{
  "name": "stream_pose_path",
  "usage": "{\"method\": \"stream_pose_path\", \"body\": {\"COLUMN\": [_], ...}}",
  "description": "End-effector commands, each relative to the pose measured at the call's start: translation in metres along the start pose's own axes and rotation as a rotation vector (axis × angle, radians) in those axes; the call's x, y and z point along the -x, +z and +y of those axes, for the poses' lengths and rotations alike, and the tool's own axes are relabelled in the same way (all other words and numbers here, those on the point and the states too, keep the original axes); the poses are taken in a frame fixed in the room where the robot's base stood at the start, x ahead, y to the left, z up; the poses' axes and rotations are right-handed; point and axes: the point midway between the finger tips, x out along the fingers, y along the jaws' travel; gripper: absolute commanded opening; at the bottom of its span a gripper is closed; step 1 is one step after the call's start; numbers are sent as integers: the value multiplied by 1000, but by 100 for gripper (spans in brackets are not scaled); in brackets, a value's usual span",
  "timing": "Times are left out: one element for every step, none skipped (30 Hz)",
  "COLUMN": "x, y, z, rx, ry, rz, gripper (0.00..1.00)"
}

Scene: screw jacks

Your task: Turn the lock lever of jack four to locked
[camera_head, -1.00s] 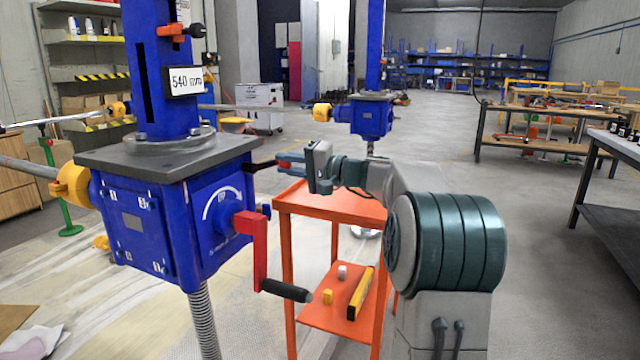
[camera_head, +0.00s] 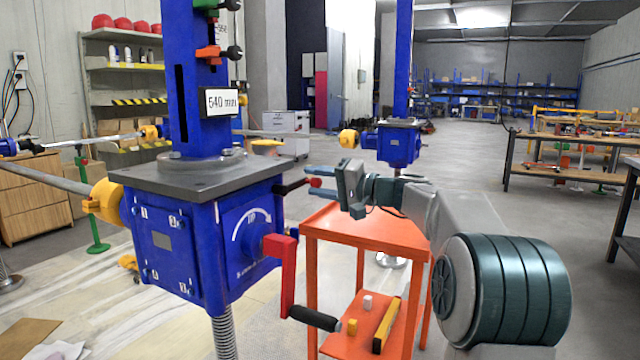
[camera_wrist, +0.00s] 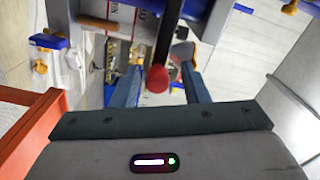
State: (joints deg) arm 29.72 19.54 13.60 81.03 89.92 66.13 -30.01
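The near blue screw jack (camera_head: 175,250) stands left of centre, with a "540 mm" sign on its column and a red crank on its right face. I cannot read a jack number on it. A dark lever with a red ball knob (camera_head: 315,182) sticks out to the right from behind its housing. My gripper (camera_head: 318,184) is at this knob from the right. In the wrist view the red knob (camera_wrist: 157,79) lies between the two separated fingers (camera_wrist: 160,88), with gaps on both sides. The gripper is open and does not hold it.
An orange cart (camera_head: 365,228) stands under my arm, with small items on its lower shelf. Another blue jack (camera_head: 398,147) stands behind. The red crank (camera_head: 287,275) with its black handle juts out below my gripper. Open floor lies to the right.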

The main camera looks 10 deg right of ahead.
Motion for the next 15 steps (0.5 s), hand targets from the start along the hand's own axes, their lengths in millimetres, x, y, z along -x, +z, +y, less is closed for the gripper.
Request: {"method": "stream_pose_path", "body": {"x": [0,0,0,0,0,1,2,3,6,9,12,19,24,30,39], "y": [0,0,0,0,0,0,-1,-1,-1,-1,-1,-2,-2,-2,-2], "z": [0,0,0,1,1,1,1,1,0,0,0,0,0,0,0], "rx": [-1,-1,-1,-2,-2,-2,-2,-2,-2,-2,-2,-2,-2,-2,-3], "ry": [0,0,0,0,0,1,1,1,1,2,2,3,3,2,3], "rz": [0,1,1,1,1,1,2,2,2,3,3,5,5,5,6], "gripper": [41,41,41,41,41,41,41,41,41,41,41,41,41,41,41]}}
